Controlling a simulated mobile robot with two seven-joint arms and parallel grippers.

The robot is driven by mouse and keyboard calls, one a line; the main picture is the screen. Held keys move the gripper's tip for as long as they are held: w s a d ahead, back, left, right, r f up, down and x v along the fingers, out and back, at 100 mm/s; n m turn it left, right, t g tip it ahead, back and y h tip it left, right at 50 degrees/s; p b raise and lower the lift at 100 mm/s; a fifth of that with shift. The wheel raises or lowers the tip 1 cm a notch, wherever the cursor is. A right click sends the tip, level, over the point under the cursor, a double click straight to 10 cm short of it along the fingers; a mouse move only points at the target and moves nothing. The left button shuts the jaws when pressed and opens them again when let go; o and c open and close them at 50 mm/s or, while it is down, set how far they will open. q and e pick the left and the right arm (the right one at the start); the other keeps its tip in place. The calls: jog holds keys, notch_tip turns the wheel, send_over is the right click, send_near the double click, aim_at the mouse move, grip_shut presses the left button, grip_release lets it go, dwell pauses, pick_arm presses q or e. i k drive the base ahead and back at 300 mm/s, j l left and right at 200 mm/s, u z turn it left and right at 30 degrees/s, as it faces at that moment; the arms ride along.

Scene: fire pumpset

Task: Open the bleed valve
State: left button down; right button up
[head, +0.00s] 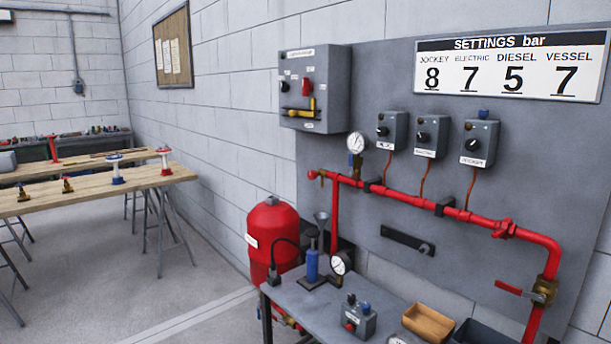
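A red pipe (400,199) runs along the grey wall panel. At its left end is a small brass fitting (318,175), beside a pressure gauge (357,142). At the lower right, a brass valve (544,290) with a red lever (509,288) sits on the pipe's vertical run. The lever points left, across the pipe. No label in view tells which of these is the bleed valve. Neither of my grippers is in view.
A grey bench (287,291) in front of the panel carries a blue hand pump (312,266), a gauge, a small control box (358,318) and an ochre tray (428,322). A red tank (273,236) stands behind it. Floor is clear between bench and wooden table (100,190).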

aim_at(312, 174)
jog(key=i+j+z, duration=0.1)
jog(key=j, duration=0.25)
jog(key=i+j+z, duration=0.1)
jog(key=i+j, duration=0.15)
jog(key=i+j+z, duration=0.1)
jog(key=j, duration=0.35)
jog(key=i+j+z, duration=0.15)
jog(key=j, duration=0.3)
jog(key=i+j+z, duration=0.2)
jog(key=j, duration=0.35)
jog(key=i+j+z, duration=0.15)
jog(key=j, duration=0.35)
jog(key=i+j+z, duration=0.15)
jog(key=j, duration=0.4)
jog(key=i+j+z, duration=0.2)
jog(key=j, duration=0.4)
jog(key=i+j+z, duration=0.15)
jog(key=j, duration=0.4)
jog(key=j+z, duration=0.15)
jog(key=j, duration=0.4)
jog(key=k+j+z, duration=0.15)
jog(key=j, duration=0.35)
